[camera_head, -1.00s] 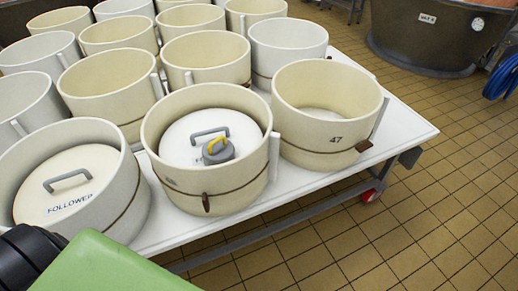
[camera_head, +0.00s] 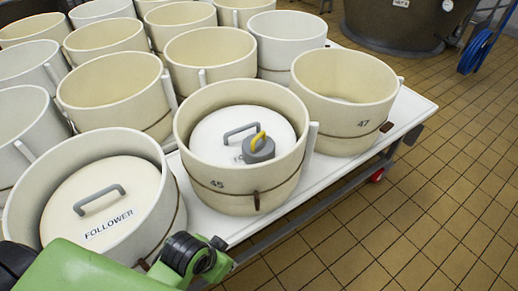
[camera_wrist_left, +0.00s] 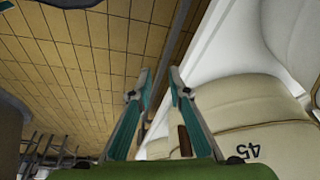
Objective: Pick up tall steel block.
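I see no tall steel block in either view. The nearest thing is a squat grey weight with a yellow handle (camera_head: 259,149), which sits on the white round lid inside mould 45 (camera_head: 232,195). My left arm comes in green from the lower left of the head view, its dark end in front of the moulds' near side. In the left wrist view my left gripper (camera_wrist_left: 158,82) has its two teal-padded fingers apart, with nothing between them. The side of mould 45 (camera_wrist_left: 240,120) shows to their right, upside down. My right gripper is not in view.
Several cream moulds crowd the white table (camera_head: 405,108). A lid marked FOLLOWER (camera_head: 100,205) lies in the near left mould. Mould 47 (camera_head: 345,100) is empty. Tiled floor (camera_head: 400,225) is open at the right.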

